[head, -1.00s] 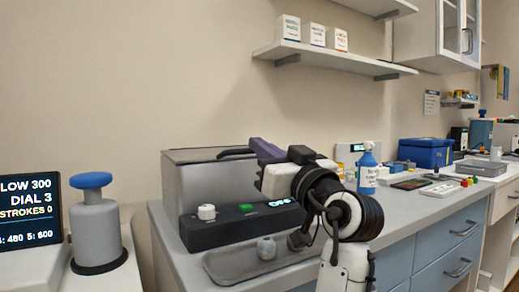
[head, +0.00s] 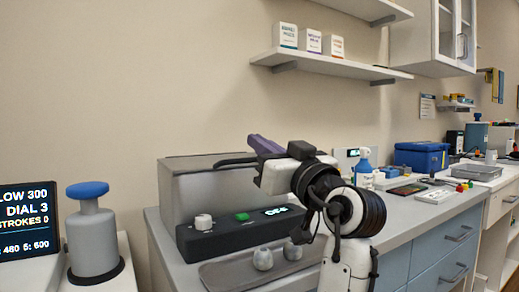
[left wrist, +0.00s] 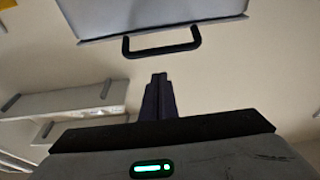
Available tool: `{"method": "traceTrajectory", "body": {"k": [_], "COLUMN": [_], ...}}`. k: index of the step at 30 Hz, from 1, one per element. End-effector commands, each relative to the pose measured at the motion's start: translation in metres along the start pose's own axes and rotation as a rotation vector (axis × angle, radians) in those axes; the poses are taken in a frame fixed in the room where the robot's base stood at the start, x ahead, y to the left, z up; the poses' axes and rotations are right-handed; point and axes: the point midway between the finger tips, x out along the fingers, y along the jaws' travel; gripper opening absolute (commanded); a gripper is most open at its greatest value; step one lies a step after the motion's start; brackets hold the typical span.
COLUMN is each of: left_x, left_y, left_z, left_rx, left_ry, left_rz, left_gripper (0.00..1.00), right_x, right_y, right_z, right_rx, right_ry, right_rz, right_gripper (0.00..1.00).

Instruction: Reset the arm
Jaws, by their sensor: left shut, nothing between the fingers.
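My left gripper (head: 265,145) has purple fingers and is raised in front of the wall, above the worktop. In the head view it overlaps the right end of the grey lidded box. In the left wrist view its fingers (left wrist: 158,98) are together, with nothing between them, below the box's black handle (left wrist: 162,45) in the picture. My left arm rises from the bottom of the head view and hides part of the worktop. My right gripper is in neither view.
The lidded box (head: 205,185) has a dark control panel (head: 225,233) in front. A grey tray (head: 225,275) holds two grey rounded objects. A blue-capped bottle (head: 364,165) and blue bin (head: 421,155) stand right. A wall shelf (head: 335,68) is above. A blue-topped device (head: 92,235) stands left.

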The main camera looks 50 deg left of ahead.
Motion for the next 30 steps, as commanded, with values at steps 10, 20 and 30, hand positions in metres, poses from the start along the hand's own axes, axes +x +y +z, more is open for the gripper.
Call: {"method": "traceTrajectory", "body": {"k": [10, 20, 30], "left_x": [-0.072, -0.097, -0.102], "left_y": [-0.001, -0.002, 0.03], "left_z": [0.009, 0.014, 0.014], "left_rx": [-0.002, -0.005, 0.06], "left_ry": [0.008, 0.012, 0.108], "left_rz": [0.0, -0.003, 0.071], "left_gripper": [0.0, 0.0, 0.0], "right_x": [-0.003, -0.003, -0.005], "right_y": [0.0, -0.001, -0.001], "right_z": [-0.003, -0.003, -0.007], "right_rx": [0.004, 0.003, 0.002], "right_ry": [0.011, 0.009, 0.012], "right_rz": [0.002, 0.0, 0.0], "right_gripper": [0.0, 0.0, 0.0]}}
